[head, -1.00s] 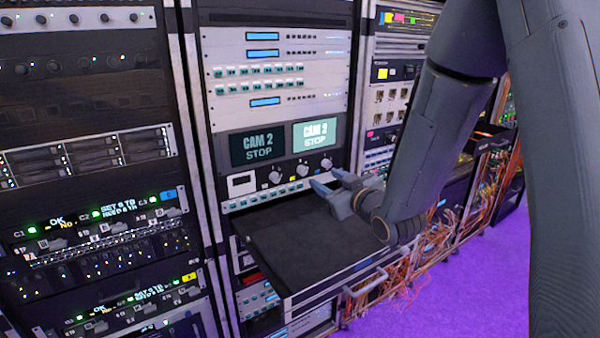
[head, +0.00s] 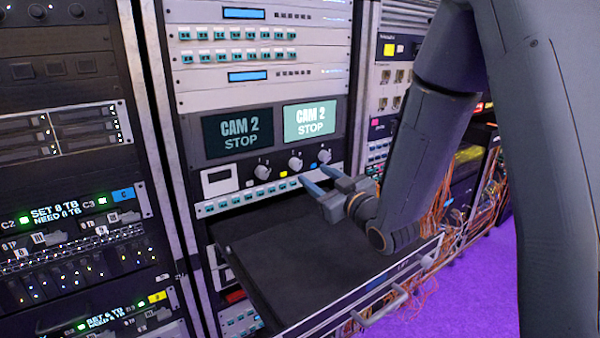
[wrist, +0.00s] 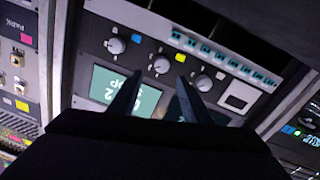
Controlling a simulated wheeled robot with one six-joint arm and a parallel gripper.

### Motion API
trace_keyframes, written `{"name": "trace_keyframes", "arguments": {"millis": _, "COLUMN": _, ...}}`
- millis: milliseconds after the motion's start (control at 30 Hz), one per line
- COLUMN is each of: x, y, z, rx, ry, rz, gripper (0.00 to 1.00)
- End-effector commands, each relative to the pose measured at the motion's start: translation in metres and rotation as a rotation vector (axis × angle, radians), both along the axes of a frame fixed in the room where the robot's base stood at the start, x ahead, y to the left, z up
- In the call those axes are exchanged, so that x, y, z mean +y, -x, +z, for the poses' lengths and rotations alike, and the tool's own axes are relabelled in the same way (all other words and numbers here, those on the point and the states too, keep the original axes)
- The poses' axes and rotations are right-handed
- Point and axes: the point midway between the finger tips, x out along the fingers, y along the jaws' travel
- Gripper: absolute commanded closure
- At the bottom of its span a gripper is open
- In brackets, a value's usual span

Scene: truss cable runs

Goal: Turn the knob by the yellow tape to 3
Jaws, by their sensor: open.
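Three round light knobs sit in a row on a dark panel below two screens. The middle knob (head: 295,162) has a yellow tape (head: 284,173) at its lower left. In the wrist view, which is upside down, the middle knob (wrist: 161,64) has the yellow tape (wrist: 179,57) beside it. Its pointer and numbers are too small to read. My gripper (head: 322,179) is open and empty, in front of the panel and below the right-hand knobs in the head view. In the wrist view my gripper's fingertips (wrist: 161,78) frame the middle knob, apart from it.
The left knob (head: 263,171) has a white tape; the right knob (head: 324,155) has a blue tape (head: 313,165). A row of teal buttons (head: 250,198) lies just below. A black pulled-out drawer (head: 290,240) juts out under my gripper. Orange cables (head: 462,215) hang at right.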

Motion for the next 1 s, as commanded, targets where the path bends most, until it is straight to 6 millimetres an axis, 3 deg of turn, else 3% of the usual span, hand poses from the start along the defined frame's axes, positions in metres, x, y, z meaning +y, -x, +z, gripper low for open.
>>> {"name": "trace_keyframes", "arguments": {"millis": 400, "x": 0.036, "y": -0.044, "z": 0.001, "rx": 0.0, "ry": 0.0, "rz": 0.013, "gripper": 0.56}}
{"name": "trace_keyframes", "arguments": {"millis": 600, "x": 0.044, "y": -0.061, "z": 0.0, "rx": 0.0, "ry": 0.0, "rz": 0.01, "gripper": 0.56}}
{"name": "trace_keyframes", "arguments": {"millis": 933, "x": 0.044, "y": -0.065, "z": -0.001, "rx": 0.0, "ry": 0.0, "rz": 0.007, "gripper": 0.56}}
{"name": "trace_keyframes", "arguments": {"millis": 1000, "x": 0.044, "y": -0.065, "z": -0.001, "rx": 0.0, "ry": 0.0, "rz": 0.007, "gripper": 0.66}}
